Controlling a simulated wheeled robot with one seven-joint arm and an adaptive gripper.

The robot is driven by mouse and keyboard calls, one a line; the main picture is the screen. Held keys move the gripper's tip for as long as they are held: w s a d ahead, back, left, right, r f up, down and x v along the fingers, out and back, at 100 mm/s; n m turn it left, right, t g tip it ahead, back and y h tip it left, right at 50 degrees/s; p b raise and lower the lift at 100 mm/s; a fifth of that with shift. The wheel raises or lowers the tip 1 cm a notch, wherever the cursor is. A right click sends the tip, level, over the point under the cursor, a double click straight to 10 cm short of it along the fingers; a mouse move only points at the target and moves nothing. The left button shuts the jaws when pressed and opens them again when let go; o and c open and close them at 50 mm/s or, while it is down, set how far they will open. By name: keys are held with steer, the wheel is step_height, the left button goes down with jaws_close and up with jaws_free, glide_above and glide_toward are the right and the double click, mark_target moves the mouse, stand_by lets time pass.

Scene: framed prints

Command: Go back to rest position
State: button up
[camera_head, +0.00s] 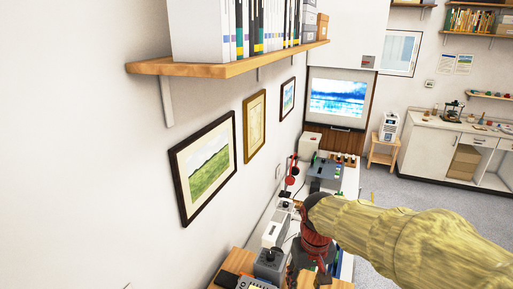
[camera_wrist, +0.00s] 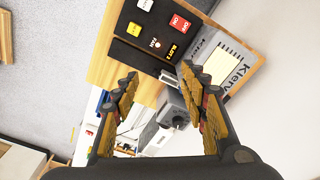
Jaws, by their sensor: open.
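My gripper (camera_wrist: 159,76) is open in the wrist view, with two yellow-lined fingers spread apart and nothing between them. In the head view my arm reaches in from the lower right, and my gripper (camera_head: 311,255) is over the cluttered bench along the left wall. Its fingertips are hard to make out there. Beyond the fingers in the wrist view are a black button panel (camera_wrist: 143,45) on a wooden surface and a grey device (camera_wrist: 172,112). Part of the bench is hidden behind my arm.
Framed prints hang on the left wall, the nearest a green landscape (camera_head: 207,167), below a wooden shelf (camera_head: 235,66) of binders. A notepad (camera_wrist: 224,64) lies beside the panel. A white counter (camera_head: 445,150) stands at the back right. Grey floor (camera_head: 400,190) is open between.

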steer(key=s+d+f+t+b, duration=0.2)
steer(key=s+d+b, duration=0.1)
steer(key=s+b, duration=0.3)
steer(key=s+d+f+m+t+b, duration=0.1)
steer(key=s+d+f+t+b, duration=0.1)
steer(key=s+b, duration=0.4)
steer(key=s+d, duration=0.1)
steer(key=s, duration=0.3)
steer(key=shift+s+m+t, duration=0.25)
steer(key=shift+m+t, duration=0.05)
steer(key=shift+t, duration=0.1)
stand_by(0.5)
